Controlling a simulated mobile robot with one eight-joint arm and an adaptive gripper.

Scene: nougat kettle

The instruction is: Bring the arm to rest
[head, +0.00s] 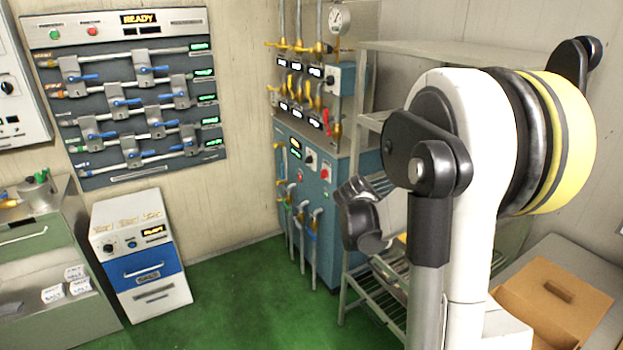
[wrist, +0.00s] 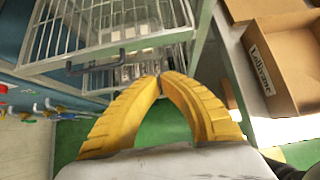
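My gripper (wrist: 160,77) shows in the wrist view as two yellow ribbed fingers. Their tips come together at the top, and nothing is seen held between them. Green floor shows through the gap lower between the fingers. A wire rack (wrist: 105,35) lies beyond the fingertips, with no clear contact. In the head view my white arm stands folded upright at the right, and I cannot make out the gripper fingers there.
A metal shelf rack (head: 372,290) stands close beside my arm. An open cardboard box (head: 548,300) is at the lower right; it also shows in the wrist view (wrist: 262,62). A blue valve cabinet (head: 318,225) and a white-blue unit (head: 140,262) stand behind. Green floor (head: 250,310) is clear between.

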